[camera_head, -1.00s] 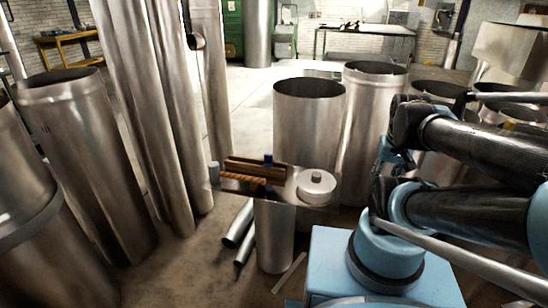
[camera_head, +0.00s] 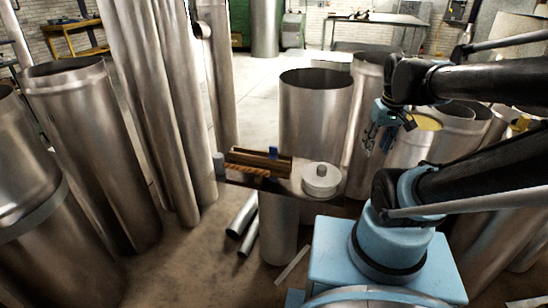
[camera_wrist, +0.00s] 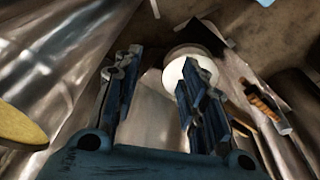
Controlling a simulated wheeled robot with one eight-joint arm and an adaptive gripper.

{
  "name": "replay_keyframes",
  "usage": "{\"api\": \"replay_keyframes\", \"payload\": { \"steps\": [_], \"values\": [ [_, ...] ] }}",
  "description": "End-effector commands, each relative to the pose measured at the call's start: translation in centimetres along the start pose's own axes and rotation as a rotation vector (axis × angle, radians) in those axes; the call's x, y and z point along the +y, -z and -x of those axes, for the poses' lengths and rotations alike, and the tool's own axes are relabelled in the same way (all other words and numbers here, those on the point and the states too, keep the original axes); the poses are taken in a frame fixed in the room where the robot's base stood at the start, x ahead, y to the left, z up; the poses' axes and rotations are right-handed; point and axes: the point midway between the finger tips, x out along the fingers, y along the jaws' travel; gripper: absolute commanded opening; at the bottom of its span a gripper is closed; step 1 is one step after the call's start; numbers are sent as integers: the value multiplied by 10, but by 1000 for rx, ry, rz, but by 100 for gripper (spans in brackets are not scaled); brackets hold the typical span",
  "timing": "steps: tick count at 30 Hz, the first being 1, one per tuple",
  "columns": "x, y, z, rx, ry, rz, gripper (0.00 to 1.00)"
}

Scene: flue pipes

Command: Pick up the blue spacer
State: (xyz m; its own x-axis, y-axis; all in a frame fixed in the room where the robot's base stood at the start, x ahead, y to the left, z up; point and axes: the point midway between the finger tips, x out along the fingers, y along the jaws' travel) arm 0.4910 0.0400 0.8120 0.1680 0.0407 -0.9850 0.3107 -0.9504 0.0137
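The blue spacer (camera_head: 273,153) is a small blue block at the right end of a wooden box (camera_head: 262,161) on a small board. I cannot tell whether it is in the box or behind it. I cannot make it out in the wrist view. My gripper (camera_head: 374,139) hangs to the right of the board and above it, apart from the spacer. In the wrist view my gripper (camera_wrist: 160,82) has its two blue fingers spread, with nothing between them.
A white lidded pot (camera_head: 321,180) stands on the board's right end, with a grey cylinder (camera_head: 218,164) at its left end. A wide metal pipe (camera_head: 312,115) rises close behind. Tall pipes (camera_head: 165,110) stand left. Two thin pipes (camera_head: 243,222) lie on the floor.

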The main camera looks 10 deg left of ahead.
Motion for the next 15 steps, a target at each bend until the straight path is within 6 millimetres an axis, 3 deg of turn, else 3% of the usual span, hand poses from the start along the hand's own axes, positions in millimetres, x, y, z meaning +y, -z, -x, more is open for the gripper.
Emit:
{"api": "replay_keyframes", "payload": {
  "steps": [7,15],
  "values": [
    [-29,67,16,-12,37,235,38],
    [-75,136,18,-23,76,488,38]
  ]
}}
